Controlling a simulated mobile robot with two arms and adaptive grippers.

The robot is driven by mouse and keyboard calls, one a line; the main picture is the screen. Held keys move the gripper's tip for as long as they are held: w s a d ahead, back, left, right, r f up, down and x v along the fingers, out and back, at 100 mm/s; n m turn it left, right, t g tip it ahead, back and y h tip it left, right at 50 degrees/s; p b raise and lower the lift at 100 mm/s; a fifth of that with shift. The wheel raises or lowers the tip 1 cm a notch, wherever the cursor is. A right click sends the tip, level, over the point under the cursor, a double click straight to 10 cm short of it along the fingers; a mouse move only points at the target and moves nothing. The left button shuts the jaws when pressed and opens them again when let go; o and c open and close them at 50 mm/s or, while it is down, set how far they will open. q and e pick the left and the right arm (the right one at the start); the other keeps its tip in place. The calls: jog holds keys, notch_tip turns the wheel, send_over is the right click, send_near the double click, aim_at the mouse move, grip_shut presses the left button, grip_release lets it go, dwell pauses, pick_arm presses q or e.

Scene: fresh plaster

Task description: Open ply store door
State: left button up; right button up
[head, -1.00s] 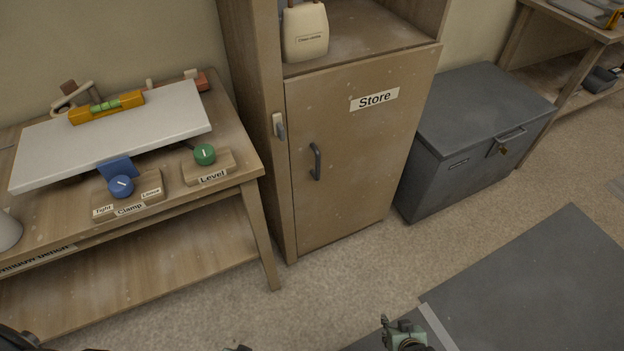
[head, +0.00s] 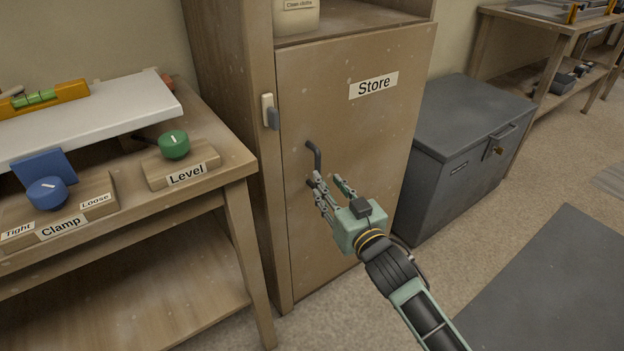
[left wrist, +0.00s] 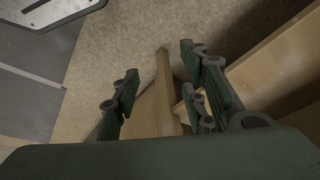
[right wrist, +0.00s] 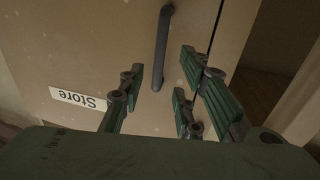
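The store door (head: 360,130) is a wooden cabinet door with a "Store" label, and it is shut. Its dark upright bar handle (head: 314,157) is on its left side. My right gripper (head: 326,184) is open in front of the door, with its fingertips close to the handle's lower end. In the right wrist view the handle (right wrist: 162,45) lies ahead of the gap between the open fingers (right wrist: 160,82); I cannot tell whether they touch it. My left gripper (left wrist: 158,78) is open and empty in its wrist view, above the floor, and is outside the head view.
A small catch with a grey lever (head: 272,117) sits on the cabinet frame left of the door. A wooden bench (head: 225,170) with clamp and level knobs stands at the left. A grey chest (head: 465,140) stands right of the cabinet. The floor at front right is clear.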

jog(key=b+x, duration=0.1)
jog(key=x, duration=0.5)
jog(key=shift+w+a, duration=0.1)
jog(key=shift+w, duration=0.3)
jog(key=shift+w+a+b, duration=0.15)
jog(key=shift+w+b, duration=0.1)
jog(key=shift+b, duration=0.05)
pick_arm(q)
jog(key=w+t, duration=0.1)
jog(key=w+d, duration=0.1)
jog(key=w, duration=0.1)
jog(key=w+t, duration=0.1)
jog(key=w, duration=0.1)
jog(key=shift+w+d+r+t+h, duration=0.2)
jog(key=shift+d+r+t+h, duration=0.1)
jog(key=shift+d, duration=0.05)
pick_arm(e)
grip_shut()
